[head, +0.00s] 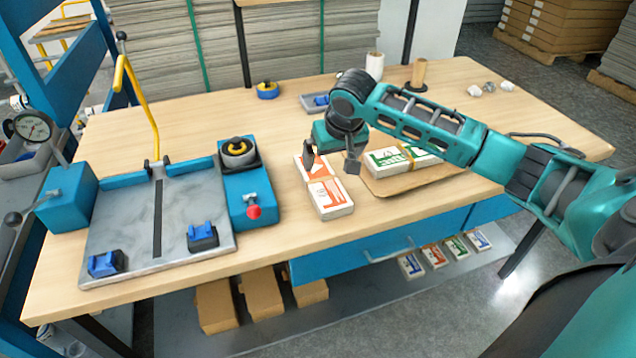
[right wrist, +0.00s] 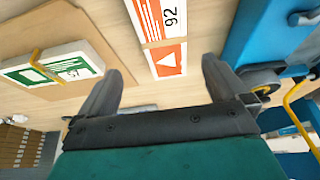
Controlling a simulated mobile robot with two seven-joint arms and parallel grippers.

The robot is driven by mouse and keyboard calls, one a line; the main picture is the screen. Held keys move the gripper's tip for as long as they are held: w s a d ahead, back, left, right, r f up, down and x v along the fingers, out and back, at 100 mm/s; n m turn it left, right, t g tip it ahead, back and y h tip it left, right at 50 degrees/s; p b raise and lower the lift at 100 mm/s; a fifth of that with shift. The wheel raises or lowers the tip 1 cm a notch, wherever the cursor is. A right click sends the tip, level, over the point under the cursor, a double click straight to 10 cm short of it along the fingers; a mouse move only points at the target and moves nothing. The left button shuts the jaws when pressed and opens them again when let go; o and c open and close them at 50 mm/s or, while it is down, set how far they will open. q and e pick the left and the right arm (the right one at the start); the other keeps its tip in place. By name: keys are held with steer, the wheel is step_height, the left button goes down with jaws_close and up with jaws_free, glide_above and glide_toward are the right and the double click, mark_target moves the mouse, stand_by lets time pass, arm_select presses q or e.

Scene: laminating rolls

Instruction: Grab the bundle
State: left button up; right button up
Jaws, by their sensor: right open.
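An orange-and-white printed stack (head: 331,200) lies on the table, left of a brown board. It also shows in the right wrist view (right wrist: 165,59), beyond the space between my fingers. A green-and-white bundle (head: 383,159) with a yellow band lies on the board, and it shows at the left of the right wrist view (right wrist: 60,69). My right gripper (head: 332,165) is open and empty above the far part of the orange stack, which it partly hides in the head view. My right gripper's fingers (right wrist: 162,75) stand apart, with nothing between them. My left gripper is not in view.
The brown board (head: 400,186) lies near the table's front edge. A grey plate fixture (head: 130,215) with a yellow lever (head: 140,100) and a blue box with a red knob (head: 253,211) stand left. A small tray (head: 309,103) lies behind. The table's back middle is mostly clear.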

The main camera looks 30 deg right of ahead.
glide_above(321, 178)
steer(key=s, duration=0.3)
step_height(321, 178, down, 5)
steer(key=shift+w+r, duration=0.15)
steer(key=shift+r, duration=0.05)
steer(key=shift+a+b+x, duration=0.2)
steer(key=shift+b+x, duration=0.5)
steer(key=shift+x, duration=1.9)
steer(key=shift+w, duration=0.1)
steer(key=shift+c, duration=0.3)
steer(key=c, duration=1.1)
steer(key=shift+o, duration=0.2)
steer(key=shift+r, duration=0.1)
